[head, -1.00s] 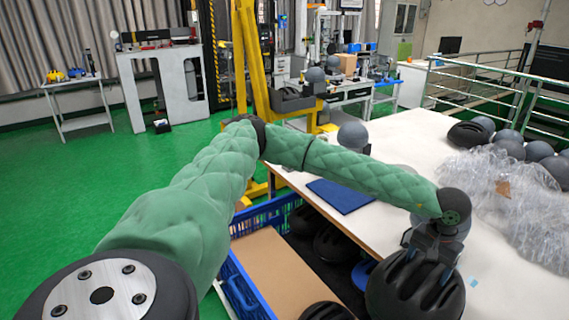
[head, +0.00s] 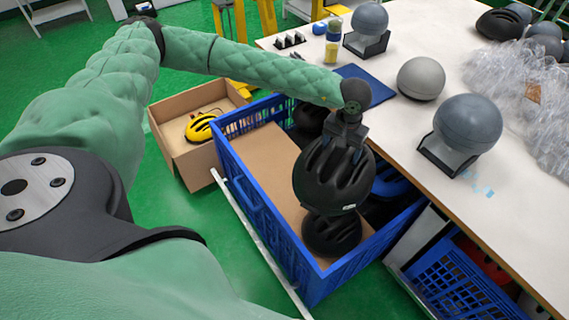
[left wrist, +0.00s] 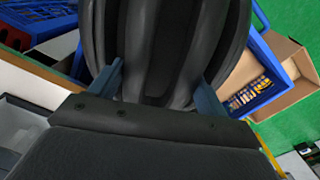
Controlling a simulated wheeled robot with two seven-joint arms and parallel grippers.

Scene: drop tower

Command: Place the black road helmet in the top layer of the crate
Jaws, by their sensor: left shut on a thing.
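My left gripper (head: 347,133) is shut on the black road helmet (head: 330,178) and holds it above the blue crate (head: 262,207). In the left wrist view the helmet (left wrist: 165,45) fills the middle, between the two fingers (left wrist: 160,88). The crate has a brown cardboard layer (head: 270,165) inside. Another black helmet (head: 331,236) sits on the cardboard at the near end, partly hidden below the held one. More dark helmets and a blue one (head: 393,184) show along the crate's right side, partly hidden. My right gripper is not in view.
The white table (head: 490,130) stands right of the crate, with grey head forms (head: 468,124), a blue mat (head: 368,84) and clear plastic wrap (head: 520,80). A cardboard box (head: 188,150) with a yellow helmet (head: 199,127) stands behind the crate. Another blue crate (head: 455,285) is under the table.

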